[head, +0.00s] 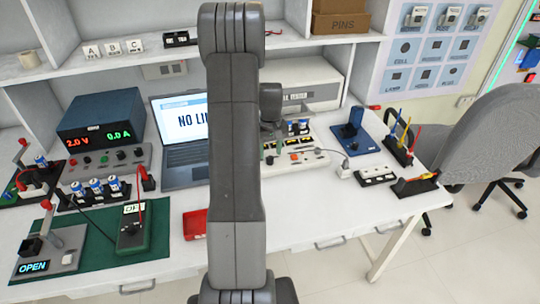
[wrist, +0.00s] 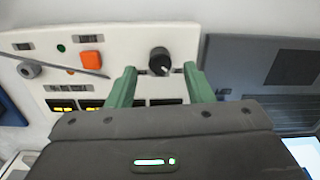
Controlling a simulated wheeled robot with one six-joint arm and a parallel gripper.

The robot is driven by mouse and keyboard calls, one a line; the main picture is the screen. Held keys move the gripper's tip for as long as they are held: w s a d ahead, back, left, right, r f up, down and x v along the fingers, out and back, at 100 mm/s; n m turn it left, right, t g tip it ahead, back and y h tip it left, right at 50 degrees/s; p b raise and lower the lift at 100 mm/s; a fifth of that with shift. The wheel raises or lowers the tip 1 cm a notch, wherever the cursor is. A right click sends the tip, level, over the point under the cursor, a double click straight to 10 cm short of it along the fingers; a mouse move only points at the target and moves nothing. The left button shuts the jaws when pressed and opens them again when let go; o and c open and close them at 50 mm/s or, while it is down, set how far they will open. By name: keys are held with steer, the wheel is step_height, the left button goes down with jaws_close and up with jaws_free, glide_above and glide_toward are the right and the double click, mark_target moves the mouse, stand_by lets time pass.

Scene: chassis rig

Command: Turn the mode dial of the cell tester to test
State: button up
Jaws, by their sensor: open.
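The cell tester is a white panel (head: 285,170), partly hidden behind my arm in the head view; it fills the left and middle of the wrist view (wrist: 118,58). Its dark round dial (wrist: 159,60) carries a pale pointer mark aimed toward the lower right of the wrist view. Small labels by the dial are too small to read. My gripper (wrist: 160,69) is open, its green fingers one on each side of the dial, tips near it. I cannot tell whether they touch it. The dial and the fingertips are hidden in the head view.
On the panel are an orange button (wrist: 91,60), a grey knob (wrist: 30,70) and a thin grey rod (wrist: 65,63). A laptop (head: 185,125) stands beside the tester. A power supply (head: 103,122) and cell holders stand left; a blue stand (head: 354,132) stands right.

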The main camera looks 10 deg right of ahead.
mark_target(270, 157)
steer(key=shift+f, duration=1.45)
steer(key=shift+c, duration=0.5)
steer(key=c, duration=0.9)
steer(key=shift+m, duration=0.3)
steer(key=m+b, duration=0.1)
steer(key=m, duration=0.2)
steer(key=shift+m+b, duration=0.3)
steer(key=m+b, duration=0.1)
steer(key=m, duration=0.4)
steer(key=shift+m, duration=0.4)
